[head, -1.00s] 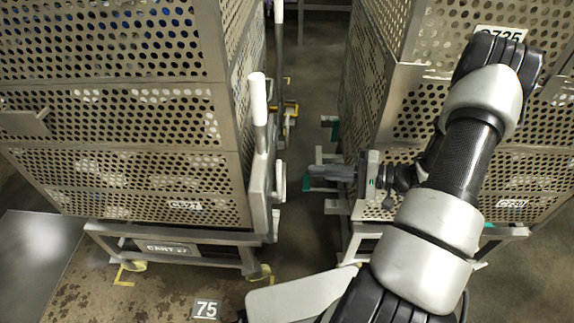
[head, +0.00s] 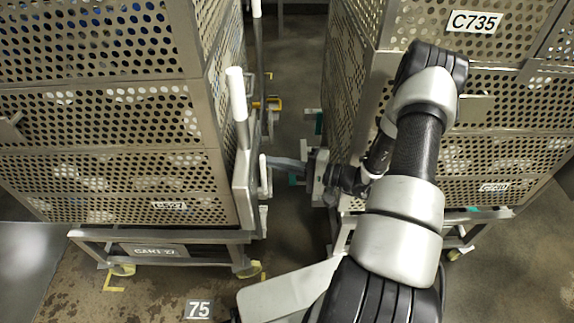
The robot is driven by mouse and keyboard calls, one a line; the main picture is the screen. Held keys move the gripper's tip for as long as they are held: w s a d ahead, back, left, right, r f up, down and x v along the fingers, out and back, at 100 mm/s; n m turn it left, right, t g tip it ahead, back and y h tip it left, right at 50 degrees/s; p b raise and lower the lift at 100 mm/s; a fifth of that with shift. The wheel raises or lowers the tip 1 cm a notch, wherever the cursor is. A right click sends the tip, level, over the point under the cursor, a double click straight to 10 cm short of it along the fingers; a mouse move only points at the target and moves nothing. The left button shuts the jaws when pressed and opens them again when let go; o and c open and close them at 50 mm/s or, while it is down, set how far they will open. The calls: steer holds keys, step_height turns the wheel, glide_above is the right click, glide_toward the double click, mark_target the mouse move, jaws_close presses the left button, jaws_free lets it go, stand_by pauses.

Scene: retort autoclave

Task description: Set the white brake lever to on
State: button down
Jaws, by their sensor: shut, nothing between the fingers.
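A tall lever with a white grip (head: 237,95) stands nearly upright at the front right corner of the left cart (head: 158,237), above a grey plate (head: 243,185). A shorter white upright piece (head: 263,172) is on the right side of that plate. I cannot tell for certain which of the two is the brake lever, and no on/off marking is readable. My gripper (head: 276,162) is shut and empty, pointing left between the carts. Its fingertips are right beside the shorter white piece, below and right of the tall grip; contact cannot be told.
The perforated right cart, labelled C735 (head: 474,22), stands close behind my arm. A narrow floor gap (head: 292,85) separates the carts. A yellow part (head: 268,104) and another white-topped post (head: 257,8) are farther back on the left. Floor marker 75 (head: 199,309) lies in front.

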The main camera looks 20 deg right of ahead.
steer(key=shift+a, duration=0.1)
stand_by(0.5)
steer(key=s+a+n+t+y+b, duration=0.1)
steer(key=s+a+n+b, duration=0.1)
steer(key=s+n+b, duration=0.2)
steer(key=shift+s+a+f+b, duration=0.15)
steer(key=shift+s+f+b, duration=0.2)
steer(key=shift+s+b, duration=1)
steer(key=shift+s+f, duration=0.15)
steer(key=shift+s, duration=0.1)
